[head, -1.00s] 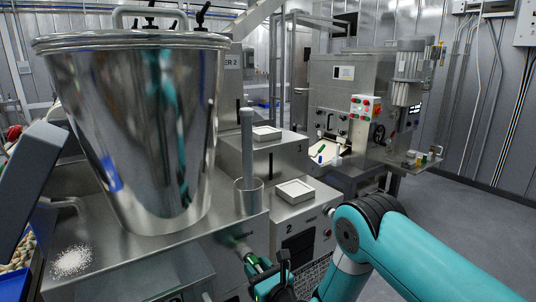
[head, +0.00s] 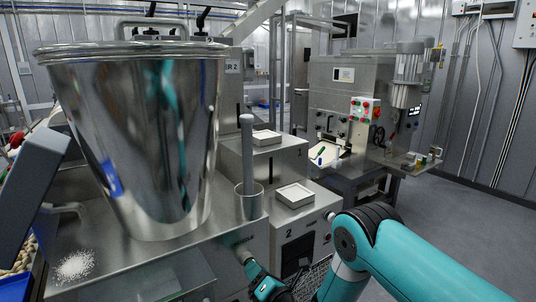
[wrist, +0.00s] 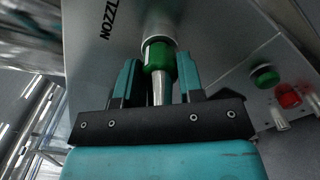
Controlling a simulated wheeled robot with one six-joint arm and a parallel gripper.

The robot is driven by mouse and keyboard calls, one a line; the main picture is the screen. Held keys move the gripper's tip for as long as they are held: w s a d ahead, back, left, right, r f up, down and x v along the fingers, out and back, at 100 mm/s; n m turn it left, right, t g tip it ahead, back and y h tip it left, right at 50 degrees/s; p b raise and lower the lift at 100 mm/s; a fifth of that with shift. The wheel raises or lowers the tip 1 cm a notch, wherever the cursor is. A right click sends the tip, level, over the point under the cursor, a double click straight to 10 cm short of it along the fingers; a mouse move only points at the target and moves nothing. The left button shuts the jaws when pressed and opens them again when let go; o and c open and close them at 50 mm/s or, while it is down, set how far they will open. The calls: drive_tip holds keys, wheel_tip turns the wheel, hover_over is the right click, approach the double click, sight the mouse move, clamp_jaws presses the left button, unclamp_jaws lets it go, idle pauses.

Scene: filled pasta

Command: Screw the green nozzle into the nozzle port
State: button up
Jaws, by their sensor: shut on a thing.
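The green nozzle (wrist: 159,56) is a green collar with a metal tip pointing back toward my palm. My gripper (wrist: 158,68) has its teal fingers on both sides of the collar and is shut on it. The collar's far end meets the nozzle port (wrist: 157,24), a round metal stub on a steel machine face; the join looks in line, but how deep it sits cannot be told. In the head view my gripper (head: 262,284) is low in the middle, in front of the port (head: 243,252). The nozzle is mostly hidden there.
A large steel hopper (head: 135,135) stands above at the left. In the wrist view a green button (wrist: 265,76) and a red button (wrist: 288,96) sit right of the port. White trays (head: 295,194) stand on steps behind. Open floor lies at the right.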

drive_tip(key=shift+m, duration=0.3)
drive_tip(key=shift+m, duration=0.9)
drive_tip(key=shift+r+m+p, duration=0.3)
drive_tip(key=shift+p, duration=0.45)
drive_tip(key=shift+f, duration=0.25)
drive_tip(key=o, duration=1.1)
drive_tip(key=shift+d, duration=0.1)
